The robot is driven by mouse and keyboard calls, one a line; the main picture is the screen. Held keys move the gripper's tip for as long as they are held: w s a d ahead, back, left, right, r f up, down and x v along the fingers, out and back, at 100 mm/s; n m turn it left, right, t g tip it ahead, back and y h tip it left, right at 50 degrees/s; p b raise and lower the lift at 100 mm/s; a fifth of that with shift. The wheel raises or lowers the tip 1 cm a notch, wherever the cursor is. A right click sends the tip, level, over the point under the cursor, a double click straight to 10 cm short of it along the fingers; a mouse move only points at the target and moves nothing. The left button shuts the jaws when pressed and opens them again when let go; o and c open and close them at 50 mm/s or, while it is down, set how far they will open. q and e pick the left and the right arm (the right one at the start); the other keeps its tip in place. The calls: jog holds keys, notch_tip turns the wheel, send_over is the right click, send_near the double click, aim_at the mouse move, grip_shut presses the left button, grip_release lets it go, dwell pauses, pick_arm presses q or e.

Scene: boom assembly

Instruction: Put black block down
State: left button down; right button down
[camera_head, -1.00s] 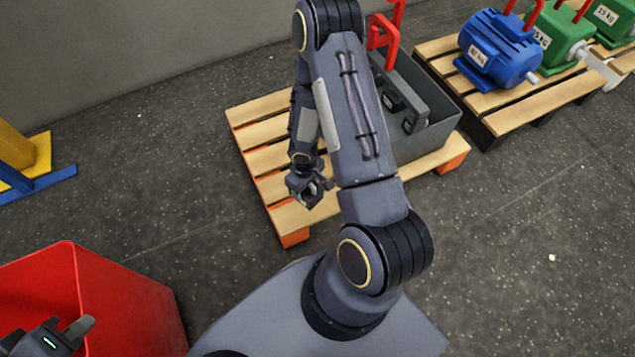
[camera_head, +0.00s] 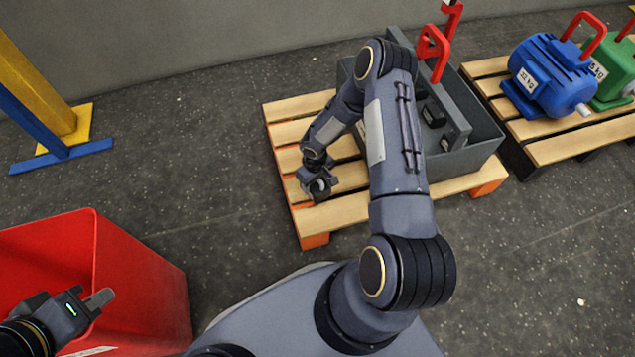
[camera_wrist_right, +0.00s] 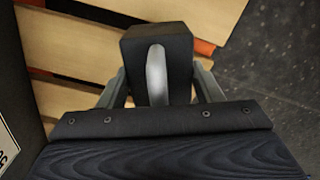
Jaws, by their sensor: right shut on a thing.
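A black block (camera_wrist_right: 157,50) with a pale stripe sits between the fingers of my right gripper (camera_wrist_right: 160,85) in the right wrist view. The gripper is shut on it, above the wooden slats. In the head view my right gripper (camera_head: 318,186) hangs over the front left of the wooden pallet (camera_head: 345,208), left of the grey crate (camera_head: 480,150). I cannot tell whether the block touches the slats. My left gripper (camera_head: 98,300) is at the lower left over the red bin; its finger opening cannot be made out.
The grey crate on the pallet holds dark blocks (camera_head: 434,115) and has a red handle (camera_head: 434,48) above it. A second pallet (camera_head: 560,150) carries a blue motor (camera_head: 552,78) and a green one (camera_head: 612,75). The red bin (camera_head: 140,290) stands lower left. Pallet slats left of the crate look clear.

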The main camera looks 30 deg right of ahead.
aim_at(316, 187)
jog(key=shift+w+f+b, duration=0.1)
jog(key=shift+f+b, duration=0.45)
jog(key=shift+f, duration=0.75)
jog(key=shift+c, duration=2.1)
grip_release()
jog(key=shift+f, duration=0.2)
